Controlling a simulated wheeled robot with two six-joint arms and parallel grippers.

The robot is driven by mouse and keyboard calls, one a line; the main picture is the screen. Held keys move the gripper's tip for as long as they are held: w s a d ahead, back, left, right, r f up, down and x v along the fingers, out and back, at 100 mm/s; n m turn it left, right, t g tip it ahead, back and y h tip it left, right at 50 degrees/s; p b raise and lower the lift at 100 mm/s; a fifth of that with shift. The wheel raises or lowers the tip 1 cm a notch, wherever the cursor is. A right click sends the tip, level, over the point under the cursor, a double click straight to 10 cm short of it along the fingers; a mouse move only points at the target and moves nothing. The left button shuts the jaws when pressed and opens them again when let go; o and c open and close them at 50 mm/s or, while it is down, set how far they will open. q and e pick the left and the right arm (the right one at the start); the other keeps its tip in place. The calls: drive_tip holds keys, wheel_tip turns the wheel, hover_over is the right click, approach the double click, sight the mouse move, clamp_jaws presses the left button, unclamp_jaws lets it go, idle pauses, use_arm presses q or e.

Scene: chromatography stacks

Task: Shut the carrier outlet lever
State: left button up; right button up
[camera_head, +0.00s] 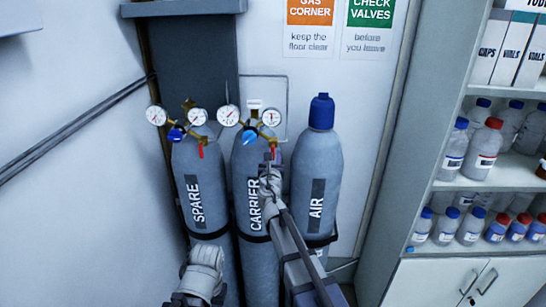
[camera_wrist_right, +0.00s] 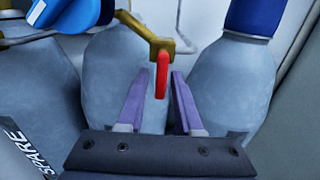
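The carrier outlet lever (camera_head: 274,153) is a small red handle hanging from the brass outlet of the carrier regulator (camera_head: 249,137). The regulator sits on the middle grey cylinder (camera_head: 250,180), marked CARRIER. In the right wrist view the red lever (camera_wrist_right: 161,75) points nearly straight down. My right gripper (camera_head: 271,162) is up at the lever. In the wrist view its two purple fingers (camera_wrist_right: 156,80) are apart, with the lever's lower part between the tips and a gap on each side. How deep the lever sits between them is hard to tell.
The SPARE cylinder (camera_head: 196,185) with its own gauges and red lever stands left. The AIR cylinder (camera_head: 318,165) with a blue cap stands close on the right. A shelf unit (camera_head: 440,184) with bottles is further right. Part of my left arm (camera_head: 205,268) shows at the bottom.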

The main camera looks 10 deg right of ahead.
drive_tip(key=shift+o, duration=0.6)
drive_tip(key=v, duration=0.8)
drive_tip(key=shift+d, duration=0.1)
drive_tip(key=s+f+m+g+h+b, duration=0.2)
drive_tip(key=s+f+m+g, duration=0.85)
drive_tip(key=f+m, duration=0.6)
drive_tip(key=s+a+f+m+g+y, duration=0.3)
drive_tip(key=s+a+f+m, duration=0.1)
drive_tip(key=s, duration=0.6)
drive_tip(key=s+a+f+m+g+y+b, duration=0.1)
drive_tip(key=s+a+f+m+g+y, duration=0.1)
drive_tip(key=s+a+f+m+g, duration=0.2)
drive_tip(key=s+a+m, duration=0.3)
drive_tip(key=s+m, duration=0.1)
drive_tip(key=s, duration=0.2)
drive_tip(key=shift+s+a+f+y, duration=0.2)
drive_tip(key=shift+a+f+y, duration=0.05)
drive_tip(key=shift+y, duration=0.15)
